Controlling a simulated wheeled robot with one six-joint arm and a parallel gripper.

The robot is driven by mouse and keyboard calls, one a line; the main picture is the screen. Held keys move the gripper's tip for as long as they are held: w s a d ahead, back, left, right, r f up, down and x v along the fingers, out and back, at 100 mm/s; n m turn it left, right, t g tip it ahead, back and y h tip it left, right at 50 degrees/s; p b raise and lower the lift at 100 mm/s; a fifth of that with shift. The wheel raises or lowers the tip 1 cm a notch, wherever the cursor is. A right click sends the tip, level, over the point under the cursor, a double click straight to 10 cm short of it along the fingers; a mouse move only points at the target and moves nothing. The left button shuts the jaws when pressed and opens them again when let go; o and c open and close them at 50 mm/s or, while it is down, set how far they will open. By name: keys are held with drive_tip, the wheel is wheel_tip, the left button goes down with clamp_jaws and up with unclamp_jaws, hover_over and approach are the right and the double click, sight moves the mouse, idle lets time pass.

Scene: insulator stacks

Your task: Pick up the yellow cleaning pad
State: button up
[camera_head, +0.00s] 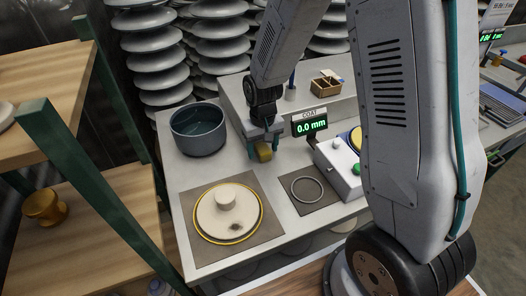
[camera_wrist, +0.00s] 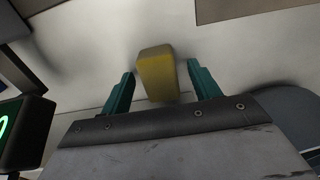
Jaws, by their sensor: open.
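The yellow cleaning pad (camera_head: 263,152) is a small block on the light grey bench, between the dark bowl and the display. In the wrist view the pad (camera_wrist: 157,73) lies between the two teal fingers, with a gap on each side. My gripper (camera_head: 265,147) is open just above and around the pad in the head view. It also shows in the wrist view (camera_wrist: 158,84), with nothing held. The gripper hides part of the pad's top in the head view.
A dark bowl (camera_head: 198,128) stands left of my gripper. A display reading 0.0 mm (camera_head: 310,125) stands close on the right. A pale disc with a knob (camera_head: 228,213) rests on a mat in front. A ring (camera_head: 307,189) lies on another mat. Insulator stacks (camera_head: 160,60) stand behind.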

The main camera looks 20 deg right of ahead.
drive_tip(key=shift+f, duration=0.3)
drive_tip(key=c, duration=1.1)
drive_tip(key=shift+o, duration=0.2)
drive_tip(key=shift+r, duration=0.1)
